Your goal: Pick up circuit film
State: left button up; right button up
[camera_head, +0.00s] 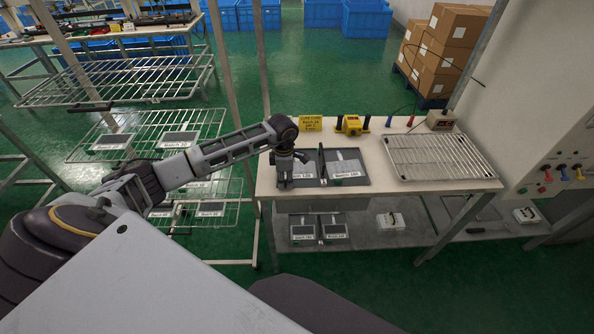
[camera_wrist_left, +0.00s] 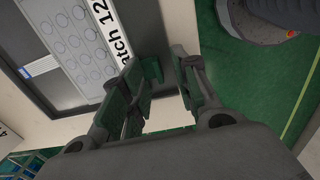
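A pale grey film with rows of round keys (camera_wrist_left: 80,45) lies in a dark tray (camera_wrist_left: 35,93) with a white label in the left wrist view. In the head view two dark trays stand side by side on the table, and the right one holds a pale sheet (camera_head: 343,163). I cannot tell which sheet is the circuit film. My left gripper (camera_head: 285,183) points down at the left tray's near left side. In the left wrist view its fingers (camera_wrist_left: 165,85) are apart and empty, beside the tray's label edge. My right gripper is not in view.
A wire rack (camera_head: 440,157) fills the table's right part. A yellow sign (camera_head: 311,123), a yellow device (camera_head: 352,125) and small coloured-handled items line the back. A dark upright piece (camera_head: 321,162) stands between the trays. More trays (camera_head: 303,232) lie on the lower shelf.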

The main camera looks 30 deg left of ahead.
pick_arm(q)
grip_shut()
jog(key=shift+r, duration=0.15)
dwell(0.4)
jog(key=shift+r, duration=0.5)
notch_tip(320, 180, up, 8)
jog(key=shift+f+b, duration=0.15)
jog(key=shift+b, duration=0.55)
jog(key=shift+r, duration=0.55)
jog(key=shift+w+r, duration=0.1)
